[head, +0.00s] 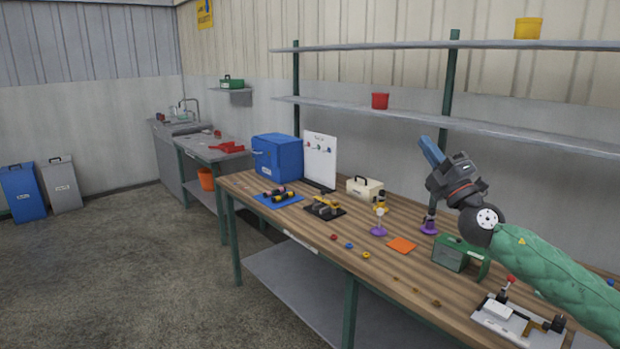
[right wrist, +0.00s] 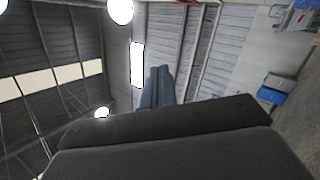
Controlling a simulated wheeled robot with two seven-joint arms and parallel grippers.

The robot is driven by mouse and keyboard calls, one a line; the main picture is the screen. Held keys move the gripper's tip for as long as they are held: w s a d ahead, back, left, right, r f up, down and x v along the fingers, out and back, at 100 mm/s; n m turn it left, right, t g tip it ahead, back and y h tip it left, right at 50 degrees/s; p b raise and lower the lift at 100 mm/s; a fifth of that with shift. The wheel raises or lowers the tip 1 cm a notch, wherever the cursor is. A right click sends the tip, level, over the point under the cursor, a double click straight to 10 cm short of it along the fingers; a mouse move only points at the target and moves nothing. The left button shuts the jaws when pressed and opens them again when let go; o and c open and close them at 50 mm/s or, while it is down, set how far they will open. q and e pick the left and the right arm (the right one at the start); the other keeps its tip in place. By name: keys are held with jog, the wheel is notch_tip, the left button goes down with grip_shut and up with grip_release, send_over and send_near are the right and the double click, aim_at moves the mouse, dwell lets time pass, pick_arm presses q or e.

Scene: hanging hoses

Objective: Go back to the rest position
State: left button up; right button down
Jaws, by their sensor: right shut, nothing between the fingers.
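My right gripper (head: 425,140) is raised above the wooden workbench (head: 320,218), in front of the wall shelves. Its blue fingers point up and to the left, and it is apart from the things on the bench. In the right wrist view its fingers (right wrist: 158,70) are closed together with nothing between them, against the ceiling and wall. My green-sleeved right arm comes in from the lower right and covers part of the bench. My left gripper does not show.
The lower shelf (head: 530,133) with a red pot (head: 380,100) runs close to my right gripper. Below are a green box (head: 452,254), purple-based stands and an orange square (head: 401,245).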

jog(key=s+d+f+m+g+h, duration=0.2)
jog(key=f+m+g+h, duration=0.1)
jog(key=f+m+h, duration=0.65)
jog(key=s+d+f+m+g+h, duration=0.1)
jog(key=d+f+m+g+h, duration=0.15)
jog(key=f+m+h, duration=0.7)
jog(key=s+a+f+m+g+y, duration=0.1)
jog(key=s+a+f+g+y, duration=0.15)
jog(key=f, duration=0.45)
jog(key=s+a+f+g+y, duration=0.1)
jog(key=s+a+f+g, duration=0.1)
jog(key=s+f, duration=0.3)
jog(key=s+a+f+m+g+y, duration=0.1)
jog(key=s+a+f+g, duration=0.2)
jog(key=s+f, duration=0.8)
jog(key=s+a+f+m+g+y, duration=0.1)
jog(key=s+a+f+g+y, duration=0.1)
jog(key=s+f, duration=0.9)
jog(key=s+a+f+m+g+y, duration=0.2)
jog(key=s+a+f+g, duration=0.3)
jog(key=s+f, duration=0.5)
jog(key=s+a, duration=0.1)
jog(key=s, duration=0.3)
jog(key=shift+s+a+f, duration=0.15)
jog(key=shift+a+f, duration=0.15)
jog(key=shift+f, duration=0.1)
